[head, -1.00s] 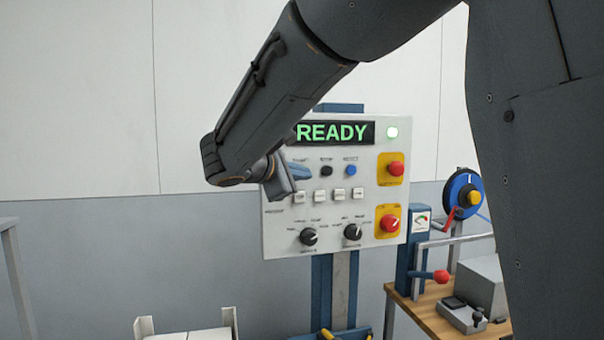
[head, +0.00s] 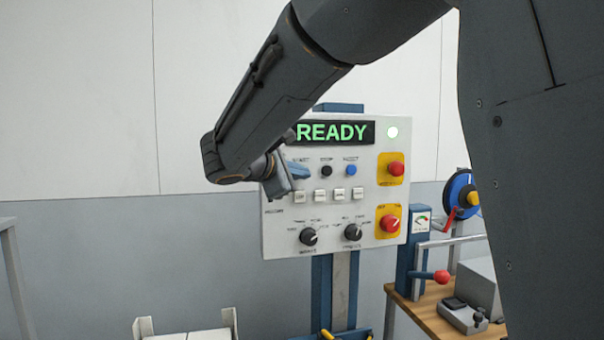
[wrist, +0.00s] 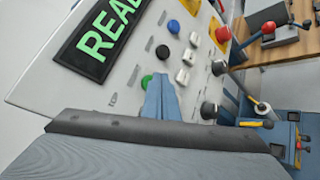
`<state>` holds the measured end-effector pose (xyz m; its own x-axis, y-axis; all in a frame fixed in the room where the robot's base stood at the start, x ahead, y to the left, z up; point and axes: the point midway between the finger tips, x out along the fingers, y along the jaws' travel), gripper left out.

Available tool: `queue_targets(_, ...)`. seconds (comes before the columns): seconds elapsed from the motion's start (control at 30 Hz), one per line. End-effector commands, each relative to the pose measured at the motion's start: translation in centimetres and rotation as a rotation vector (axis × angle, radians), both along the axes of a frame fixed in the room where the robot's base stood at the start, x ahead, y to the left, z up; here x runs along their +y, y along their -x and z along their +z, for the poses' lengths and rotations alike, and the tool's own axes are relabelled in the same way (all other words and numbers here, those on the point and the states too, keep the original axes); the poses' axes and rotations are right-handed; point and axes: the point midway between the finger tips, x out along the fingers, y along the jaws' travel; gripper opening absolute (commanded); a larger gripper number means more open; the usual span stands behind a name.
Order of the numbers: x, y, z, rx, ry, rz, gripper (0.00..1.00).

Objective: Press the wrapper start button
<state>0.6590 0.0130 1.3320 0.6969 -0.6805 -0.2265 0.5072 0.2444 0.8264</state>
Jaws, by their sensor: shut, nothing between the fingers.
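The white control panel (head: 280,238) stands on a post and its display (head: 338,132) reads READY in green. In the wrist view the panel appears turned, with the green start button (wrist: 147,81) right beside my gripper's (wrist: 160,82) blue fingertips. The fingers are shut with nothing between them. I cannot tell whether they touch the panel or the button. In the head view my gripper (head: 301,173) is in front of the panel's left side, just below the START label, and hides the green button. The black stop button (head: 326,171) and blue reset button (head: 350,170) are to its right.
Several small white buttons (head: 339,195) and two black knobs (head: 309,237) are lower on the panel. Two red knobs on yellow plates (head: 390,224) are at its right. A wooden bench (head: 425,318) with a blue reel (head: 460,193) stands at right.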

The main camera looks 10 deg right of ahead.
Motion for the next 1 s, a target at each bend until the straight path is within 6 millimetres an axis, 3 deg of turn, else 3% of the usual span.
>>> queue_targets(1.0, -0.01, -0.94, 0.0, 0.0, 0.0, 0.0, 0.0)
